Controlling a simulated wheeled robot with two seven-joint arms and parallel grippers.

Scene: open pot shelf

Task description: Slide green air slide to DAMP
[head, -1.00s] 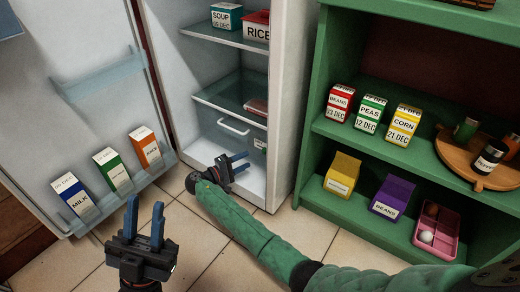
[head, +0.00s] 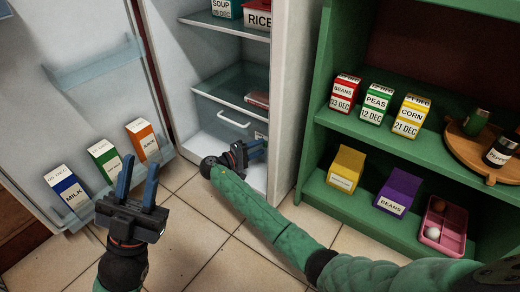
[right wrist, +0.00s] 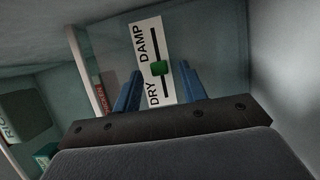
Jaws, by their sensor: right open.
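The green air slide (right wrist: 158,68) shows in the right wrist view on a white label plate (right wrist: 148,40) marked DRY at the lower end and DAMP at the upper end. The slide sits around the middle of its black track. My right gripper (right wrist: 163,77) is open, its blue fingers either side of the slide in the picture; I cannot tell whether they touch it. In the head view my right gripper (head: 248,152) is low in the fridge by the clear drawer (head: 225,108) and hides the slide. My left gripper (head: 138,185) is open and empty above the floor.
The open fridge door (head: 75,120) at left holds a milk carton (head: 68,190), a green carton (head: 104,160) and an orange carton (head: 143,140). The fridge side wall (head: 290,100) stands close to the right arm. A green shelf (head: 330,130) with several boxes is at right.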

